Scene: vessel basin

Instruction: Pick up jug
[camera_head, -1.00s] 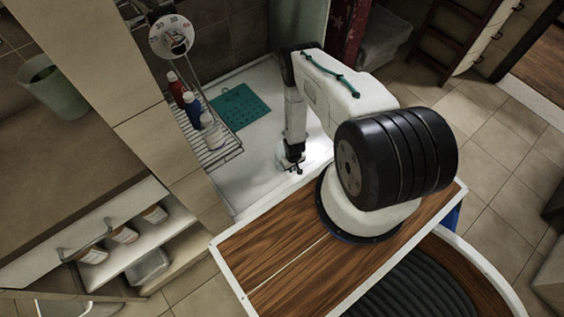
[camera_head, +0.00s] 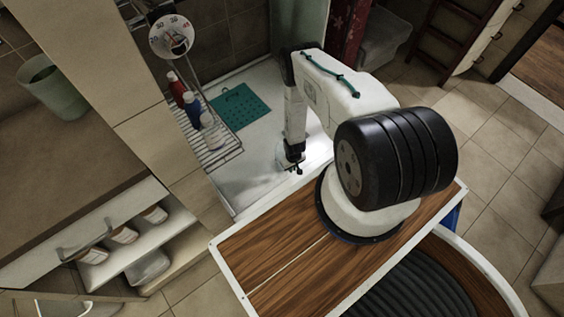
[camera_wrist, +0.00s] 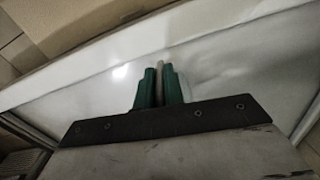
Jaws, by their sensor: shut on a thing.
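My gripper (camera_wrist: 160,75) shows its two green fingers close together in the wrist view, with a narrow pale strip of the jug (camera_wrist: 160,66) pinched between them. The rest of the jug is mostly hidden by the fingers and the dark gripper mount. In the head view my gripper (camera_head: 294,168) points down over the white shower basin. A pale, rounded edge, seemingly the jug (camera_head: 281,156), shows beside it. I cannot tell whether the jug touches the basin floor.
The white basin (camera_head: 245,172) has a raised rim and holds a green mat (camera_head: 240,107). A wire rack (camera_head: 217,150) with several bottles stands to the left. A round dial (camera_head: 171,36) hangs above it. My wooden deck lies close to the basin.

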